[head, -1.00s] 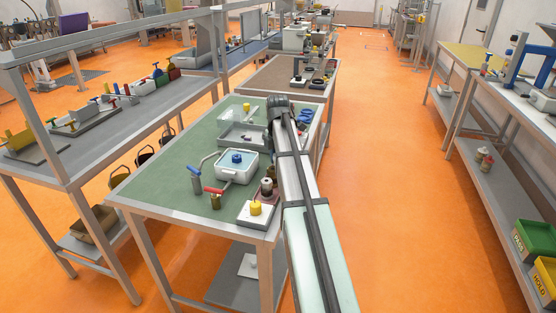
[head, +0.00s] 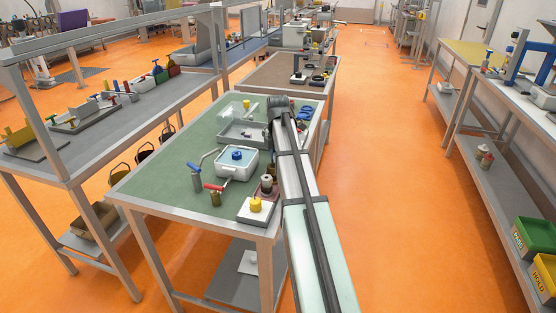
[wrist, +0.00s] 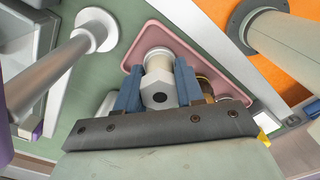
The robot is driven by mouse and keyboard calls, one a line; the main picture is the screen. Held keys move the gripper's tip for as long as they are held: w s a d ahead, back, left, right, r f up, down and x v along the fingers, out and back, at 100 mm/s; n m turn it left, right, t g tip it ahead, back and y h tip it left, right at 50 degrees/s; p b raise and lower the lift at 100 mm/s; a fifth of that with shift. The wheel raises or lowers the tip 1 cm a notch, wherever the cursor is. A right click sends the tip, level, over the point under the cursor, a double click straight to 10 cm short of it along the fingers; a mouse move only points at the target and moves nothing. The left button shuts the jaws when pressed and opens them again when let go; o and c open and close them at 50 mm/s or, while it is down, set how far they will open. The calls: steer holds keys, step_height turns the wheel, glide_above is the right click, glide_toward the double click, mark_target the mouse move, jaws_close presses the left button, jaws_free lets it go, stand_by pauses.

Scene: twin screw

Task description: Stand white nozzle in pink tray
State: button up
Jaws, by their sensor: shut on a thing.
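My gripper (wrist: 158,78) has two blue fingers shut on the white nozzle (wrist: 158,95). The nozzle shows a hexagonal end with a dark hole toward the wrist camera, and a paler round body beyond it. The pink tray (wrist: 188,43) lies behind the nozzle on the green bench top. The nozzle's far end overlaps the tray in the wrist view; I cannot tell whether it touches the tray. A brass-coloured part (wrist: 204,86) shows beside the right finger, partly hidden. In the head view my arm hides the gripper's fingers and the nozzle.
A grey rod (wrist: 55,65) with a white round end stands left of the tray in the wrist view. The bench's left part is clear.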

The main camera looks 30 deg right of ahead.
steer(key=o, duration=1.7)
steer(key=shift+r, duration=0.15)
steer(key=shift+r, duration=3.35)
